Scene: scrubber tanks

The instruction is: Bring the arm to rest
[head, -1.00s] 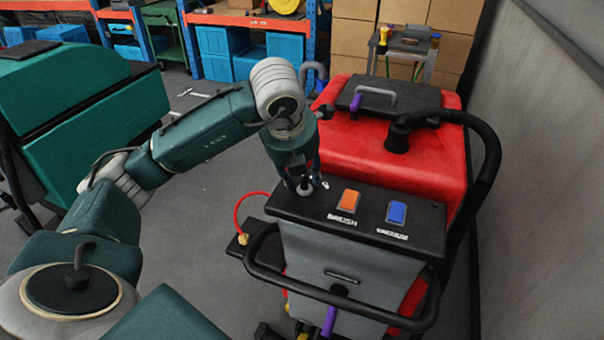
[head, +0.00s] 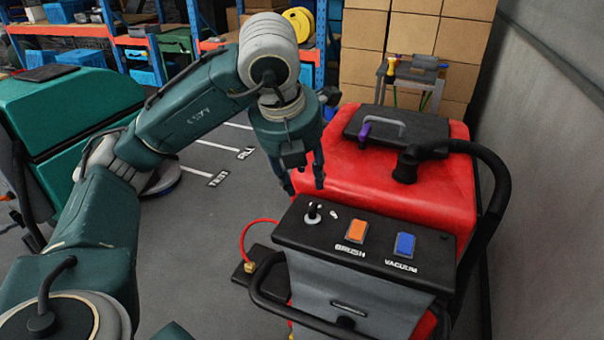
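My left arm comes in from the left in the head view. Its gripper (head: 304,188) points down, with its fingers apart and nothing between them. It hangs above and behind the left end of the black control panel (head: 433,243) of the red scrubber (head: 440,184). A small key-like knob (head: 313,212) stands on the panel just below the gripper, apart from it. The orange BRUSH switch (head: 356,231) and the blue VACUUM switch (head: 404,245) are to the right of the knob. My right gripper is not in view.
A green scrubber (head: 75,115) stands at the left. A small work stand (head: 414,72) and stacked cardboard boxes (head: 465,45) are at the back, near the grey wall (head: 555,150). A black hose (head: 490,170) curves on the red tank's right. Open floor (head: 210,240) lies between the machines.

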